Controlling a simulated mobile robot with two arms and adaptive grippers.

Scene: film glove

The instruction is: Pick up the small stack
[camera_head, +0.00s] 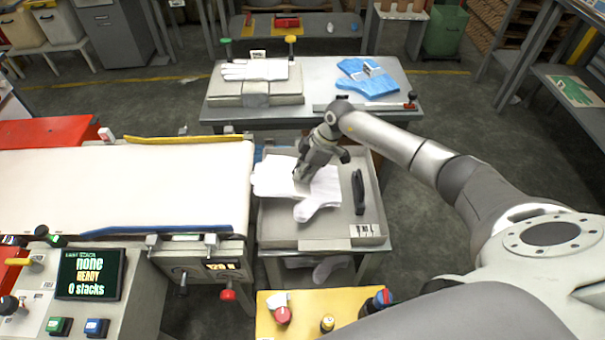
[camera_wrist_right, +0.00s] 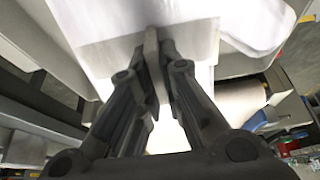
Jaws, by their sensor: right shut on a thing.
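White gloves or glove films lie in a loose, overlapping pile (camera_head: 325,183) on the grey tray (camera_head: 285,229) in the middle of the head view. My right gripper (camera_head: 303,176) reaches down onto the pile and is shut on white material at its upper middle. In the right wrist view the two dark fingers (camera_wrist_right: 158,75) close together against a white sheet (camera_wrist_right: 100,30). I cannot tell how many layers are between the fingers or which piece is the small stack. My left gripper is not in view.
A conveyor (camera_head: 120,190) with a pale belt is left of the tray. A black handle (camera_head: 358,192) is on the tray's right. Behind, a table (camera_head: 325,75) holds a white glove stack (camera_head: 255,69) and blue gloves (camera_head: 367,78). A yellow panel (camera_head: 300,318) is in front.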

